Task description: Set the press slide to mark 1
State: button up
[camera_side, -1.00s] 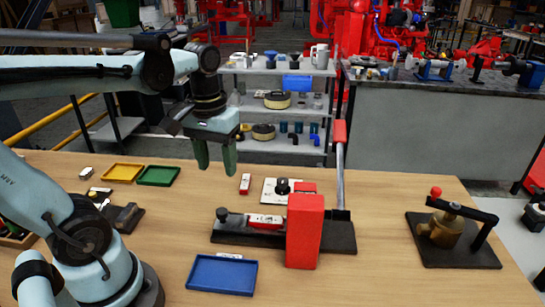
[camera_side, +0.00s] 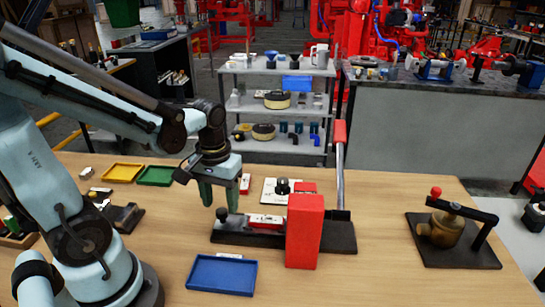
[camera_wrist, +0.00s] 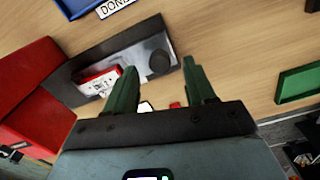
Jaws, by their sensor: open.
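The press has a dark base plate (camera_side: 340,238), a red block (camera_side: 305,232) and a lever with a red grip (camera_side: 340,132). On the left part of its base is the slide, with a red-and-white labelled piece (camera_side: 265,222) and a black knob (camera_side: 222,214). In the wrist view the labelled piece (camera_wrist: 98,80) and knob (camera_wrist: 160,62) show ahead of the fingers; the marks are too small to read. My gripper (camera_side: 214,200) is open and empty, just above and behind the knob, its green fingers pointing down. It also shows in the wrist view (camera_wrist: 163,82).
A blue tray (camera_side: 222,275) lies in front of the press. Yellow (camera_side: 122,172) and green (camera_side: 156,176) trays lie at the back left. A white plate with a black knob (camera_side: 283,188) stands behind the press. A brass fixture (camera_side: 445,232) is at the right.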

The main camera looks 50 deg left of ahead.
jog(key=shift+f, duration=1)
jog(key=shift+c, duration=0.3)
grip_shut()
